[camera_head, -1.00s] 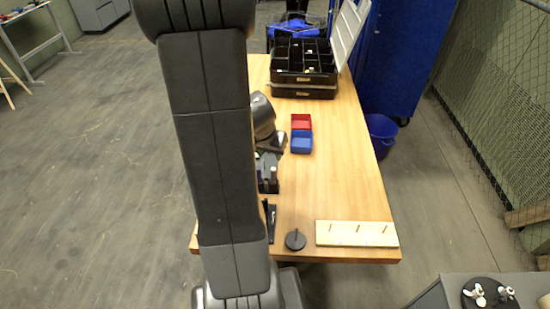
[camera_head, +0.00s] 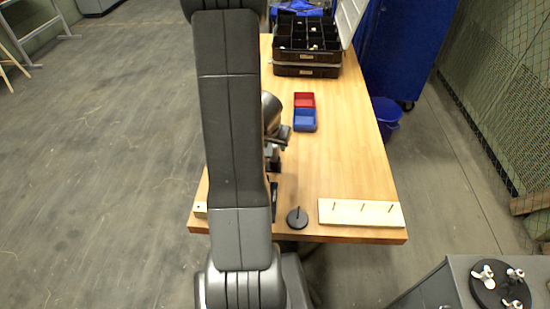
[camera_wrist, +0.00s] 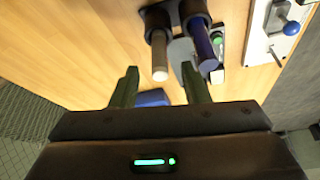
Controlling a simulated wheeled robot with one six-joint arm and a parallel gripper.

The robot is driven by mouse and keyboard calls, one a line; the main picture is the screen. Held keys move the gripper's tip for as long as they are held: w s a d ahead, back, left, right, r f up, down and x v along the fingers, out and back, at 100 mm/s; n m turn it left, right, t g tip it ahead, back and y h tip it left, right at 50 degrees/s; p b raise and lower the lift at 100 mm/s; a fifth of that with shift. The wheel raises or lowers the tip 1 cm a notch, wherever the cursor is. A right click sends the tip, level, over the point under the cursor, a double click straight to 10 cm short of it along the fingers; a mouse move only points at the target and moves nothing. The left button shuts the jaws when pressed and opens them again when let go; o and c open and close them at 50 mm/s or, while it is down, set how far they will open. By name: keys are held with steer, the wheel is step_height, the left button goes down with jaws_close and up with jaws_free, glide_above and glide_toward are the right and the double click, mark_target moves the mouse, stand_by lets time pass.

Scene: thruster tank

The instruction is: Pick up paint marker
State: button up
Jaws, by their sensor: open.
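My gripper (camera_wrist: 158,69) is open, with its two dark green fingers spread and nothing between the pads. Two marker-like cylinders stand in black holders just past the fingertips in the wrist view. One is dark with a pale end (camera_wrist: 160,62), roughly in line with the gap between the fingers. I cannot tell for sure which one is the paint marker. In the head view my arm hides most of this spot, and my gripper (camera_head: 273,160) shows only partly.
A blue bin (camera_head: 305,121) and a red bin (camera_head: 304,100) sit mid-table. A black organizer (camera_head: 306,48) stands at the back. A black disc with a peg (camera_head: 297,219) and a pegged wooden board (camera_head: 342,213) lie at the front edge. The table's right side is clear.

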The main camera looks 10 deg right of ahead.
steer(key=shift+b+x, duration=0.35)
steer(key=shift+x, duration=0.85)
jaws_close()
step_height(320, 180, up, 10)
steer(key=p, duration=0.7)
steer(key=shift+r+p, duration=0.1)
steer(key=shift+p, duration=0.2)
